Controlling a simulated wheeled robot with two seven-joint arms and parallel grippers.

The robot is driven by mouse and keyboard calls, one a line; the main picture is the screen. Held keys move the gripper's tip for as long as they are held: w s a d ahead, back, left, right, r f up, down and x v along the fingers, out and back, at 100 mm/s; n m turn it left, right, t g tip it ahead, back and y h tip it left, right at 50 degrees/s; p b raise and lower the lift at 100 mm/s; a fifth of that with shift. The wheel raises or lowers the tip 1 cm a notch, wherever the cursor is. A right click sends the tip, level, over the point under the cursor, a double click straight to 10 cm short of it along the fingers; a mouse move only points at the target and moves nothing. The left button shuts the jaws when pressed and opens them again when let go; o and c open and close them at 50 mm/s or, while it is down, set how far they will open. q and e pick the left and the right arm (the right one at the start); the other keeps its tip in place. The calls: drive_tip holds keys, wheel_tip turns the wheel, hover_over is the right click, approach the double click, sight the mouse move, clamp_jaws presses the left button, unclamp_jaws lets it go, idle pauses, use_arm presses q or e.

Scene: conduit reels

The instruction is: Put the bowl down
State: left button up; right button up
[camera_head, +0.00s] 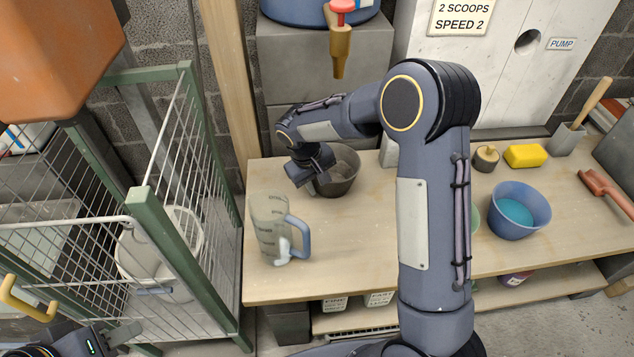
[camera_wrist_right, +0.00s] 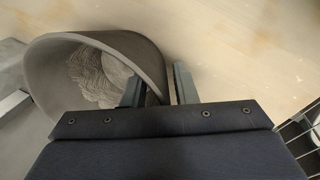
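The grey bowl (camera_head: 340,183) appears to stand upright on the wooden bench (camera_head: 350,250), near the wall. It also shows in the right wrist view (camera_wrist_right: 55,65), with pale ridged marks inside. My right gripper (camera_head: 305,180) is at the bowl's left rim. In the right wrist view, its fingers (camera_wrist_right: 160,88) straddle the rim, one inside the bowl and one outside. A narrow strip of bench shows between the outer finger and the wall, so the gripper looks open. My left gripper (camera_head: 122,336) is low at the left beside the wire cage, partly cut off; its opening is unclear.
A clear measuring jug (camera_head: 270,230) with a blue handle stands in front of the bowl. A red-handled tap (camera_head: 340,35) hangs above. A blue bowl (camera_head: 520,210), yellow sponge (camera_head: 525,155) and red tool (camera_head: 605,190) are on the right. A wire cage (camera_head: 165,215) borders the left.

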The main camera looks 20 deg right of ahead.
drive_tip(key=p+v, duration=0.2)
drive_tip(key=v, duration=1)
drive_tip(key=s+d+r+m+t+y, duration=0.1)
drive_tip(key=s+d+r+y, duration=0.15)
drive_tip(key=s, duration=0.45)
drive_tip(key=s+d+r+m+t+y, duration=0.1)
drive_tip(key=s+d+r, duration=0.1)
drive_tip(key=s+r, duration=0.35)
drive_tip(key=s+a+f+m+t+y, duration=0.2)
drive_tip(key=s+f+t+y, duration=0.1)
drive_tip(key=s, duration=1.2)
drive_tip(key=shift+s, duration=0.3)
